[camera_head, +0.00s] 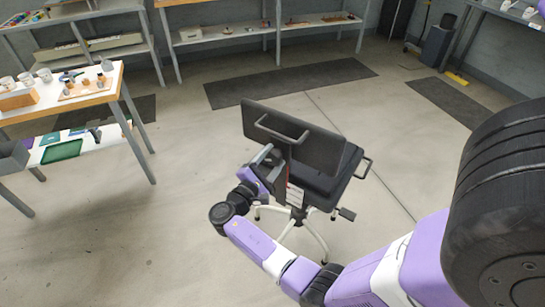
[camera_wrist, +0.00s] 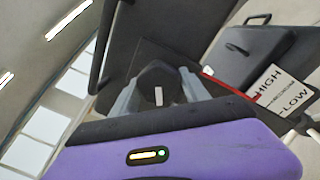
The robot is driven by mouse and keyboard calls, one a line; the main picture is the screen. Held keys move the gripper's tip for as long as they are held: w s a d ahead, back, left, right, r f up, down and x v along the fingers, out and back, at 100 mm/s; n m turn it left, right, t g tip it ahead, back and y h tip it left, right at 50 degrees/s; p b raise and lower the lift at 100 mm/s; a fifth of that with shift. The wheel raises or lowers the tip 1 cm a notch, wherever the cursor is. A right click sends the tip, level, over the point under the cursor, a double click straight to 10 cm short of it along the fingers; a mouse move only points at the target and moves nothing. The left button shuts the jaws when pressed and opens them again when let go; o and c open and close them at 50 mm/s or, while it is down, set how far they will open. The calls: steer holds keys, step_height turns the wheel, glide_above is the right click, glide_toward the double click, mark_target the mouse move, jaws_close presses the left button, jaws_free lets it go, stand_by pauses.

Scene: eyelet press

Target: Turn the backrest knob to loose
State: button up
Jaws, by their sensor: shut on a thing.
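The chair's dark backrest (camera_head: 291,138) stands upright at mid-floor, its back with a handle bar toward me. In the wrist view, the backrest (camera_wrist: 165,38) fills the top middle. The round black backrest knob (camera_wrist: 158,77) has a white mark that runs up and down in the picture. My gripper (camera_wrist: 160,92) has a grey finger on each side of the knob and is shut on it. In the head view, my gripper (camera_head: 266,156) is at the left of the chair back; the knob is hidden there.
The chair's seat (camera_head: 322,182) is beyond the backrest, above a white wheeled base (camera_head: 308,228). A label reading HIGH and LOW (camera_wrist: 277,94) is right of the knob. A workbench (camera_head: 60,100) is at left, shelves (camera_head: 255,32) at the back. The floor around the chair is clear.

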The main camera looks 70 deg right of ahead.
steer(key=shift+w+r, duration=0.1)
steer(key=shift+w, duration=0.1)
steer(key=o, duration=1.3)
steer(key=shift+s, duration=0.1)
steer(key=shift+o, duration=0.2)
steer(key=b+v, duration=0.1)
steer(key=v, duration=0.6)
steer(key=shift+a+b, duration=0.35)
steer(key=shift+a, duration=0.1)
